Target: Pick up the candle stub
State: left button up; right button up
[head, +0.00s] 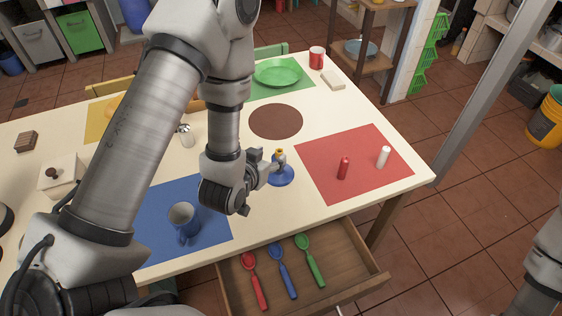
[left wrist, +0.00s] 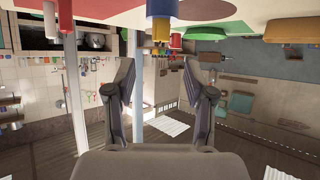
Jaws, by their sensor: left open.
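A short yellow candle stub (head: 281,153) stands upright in a blue candle holder (head: 281,175) on the cream table, just left of the red mat. My left gripper (head: 268,165) is open and empty, close beside the holder on its left. In the left wrist view, which is upside down, the yellow stub (left wrist: 161,31) and the blue holder (left wrist: 162,8) show beyond the two spread fingers (left wrist: 160,78). The gripper hides part of the holder's left side in the head view. My right gripper is out of view.
A red candle (head: 343,168) and a white candle (head: 383,157) stand on the red mat (head: 330,140). A blue mug (head: 183,222) is on the blue mat. An open drawer (head: 345,262) with three spoons juts out below the table edge. A brown round mat (head: 275,121) lies empty behind.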

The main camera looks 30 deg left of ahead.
aim_at(279, 151)
pick_arm(q)
jog(key=x, duration=0.6)
jog(key=shift+w+f, duration=0.2)
jog(key=shift+f, duration=0.3)
jog(key=shift+w+f, duration=0.1)
jog(key=c, duration=1)
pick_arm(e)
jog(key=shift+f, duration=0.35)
